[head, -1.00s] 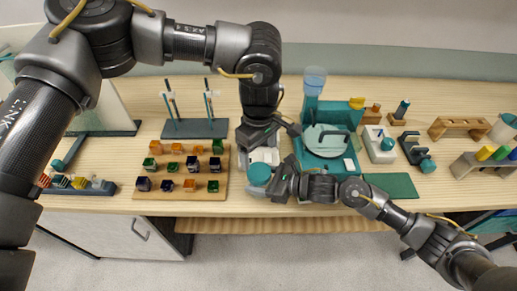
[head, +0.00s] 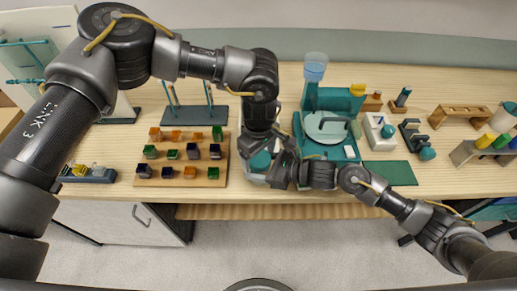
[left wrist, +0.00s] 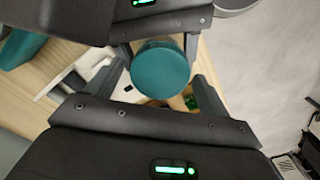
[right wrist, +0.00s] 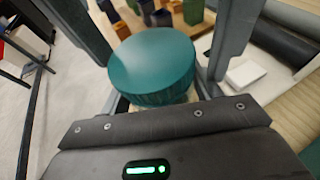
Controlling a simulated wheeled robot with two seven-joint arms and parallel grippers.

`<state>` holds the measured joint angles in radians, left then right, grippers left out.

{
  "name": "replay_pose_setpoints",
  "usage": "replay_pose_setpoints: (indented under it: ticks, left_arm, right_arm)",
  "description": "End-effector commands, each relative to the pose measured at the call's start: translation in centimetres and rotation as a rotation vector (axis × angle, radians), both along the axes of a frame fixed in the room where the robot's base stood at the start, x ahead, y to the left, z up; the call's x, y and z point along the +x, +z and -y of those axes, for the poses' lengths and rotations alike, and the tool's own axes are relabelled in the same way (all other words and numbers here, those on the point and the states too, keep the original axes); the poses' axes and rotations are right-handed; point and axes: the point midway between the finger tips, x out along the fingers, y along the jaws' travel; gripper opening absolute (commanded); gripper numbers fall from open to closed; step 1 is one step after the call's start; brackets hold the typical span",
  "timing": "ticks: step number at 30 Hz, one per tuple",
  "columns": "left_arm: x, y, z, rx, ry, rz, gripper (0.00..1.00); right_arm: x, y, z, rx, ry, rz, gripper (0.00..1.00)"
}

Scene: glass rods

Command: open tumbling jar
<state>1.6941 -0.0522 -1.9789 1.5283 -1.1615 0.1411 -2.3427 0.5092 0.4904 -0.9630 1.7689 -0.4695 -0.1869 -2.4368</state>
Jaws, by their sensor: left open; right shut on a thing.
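The jar's round teal lid (head: 260,161) shows in front of the teal machine, near the table's front edge. My right gripper (head: 284,172) reaches in from the right and is shut on the jar below the lid. In the right wrist view the lid (right wrist: 152,65) hides most of the jar body. A pale strip shows under its rim. My left gripper (head: 268,146) is open just behind the jar. In the left wrist view the lid (left wrist: 160,68) shows between its spread fingers, with my right gripper opposite. Whether the left fingers touch the lid I cannot tell.
A wooden tray (head: 222,171) of several coloured blocks lies close on the left. A green mat (head: 392,173) lies to the right. Small stands fill the right side.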

Motion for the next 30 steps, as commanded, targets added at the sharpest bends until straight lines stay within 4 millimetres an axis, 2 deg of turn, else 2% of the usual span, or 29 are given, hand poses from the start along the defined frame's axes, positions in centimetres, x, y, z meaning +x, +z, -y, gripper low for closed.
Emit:
replay_pose_setpoints:
  ticks: [6, 17, 20, 23, 30]
  left_arm:
    - [0.01, -0.05, 0.01, 0.000, 0.000, 0.000, 0.81]
    - [0.03, -0.02, 0.01, -0.001, 0.000, 0.001, 0.35]
    - [0.03, -0.02, 0.03, -0.001, 0.016, 0.001, 0.34]
    - [0.01, -0.05, 0.06, -0.002, 0.130, 0.001, 0.34]
    - [-0.02, -0.03, 0.04, -0.002, 0.717, -0.003, 0.34]
  right_arm:
    - [-0.02, -0.08, 0.01, -0.001, 0.000, -0.002, 0.00]
    - [-0.02, -0.08, 0.01, -0.002, 0.000, -0.001, 0.00]
    - [-0.03, -0.08, 0.01, -0.002, 0.000, -0.001, 0.00]
    - [-0.03, -0.08, 0.01, -0.001, 0.000, 0.000, 0.00]
    - [-0.04, -0.07, 0.01, -0.001, 0.000, 0.000, 0.00]
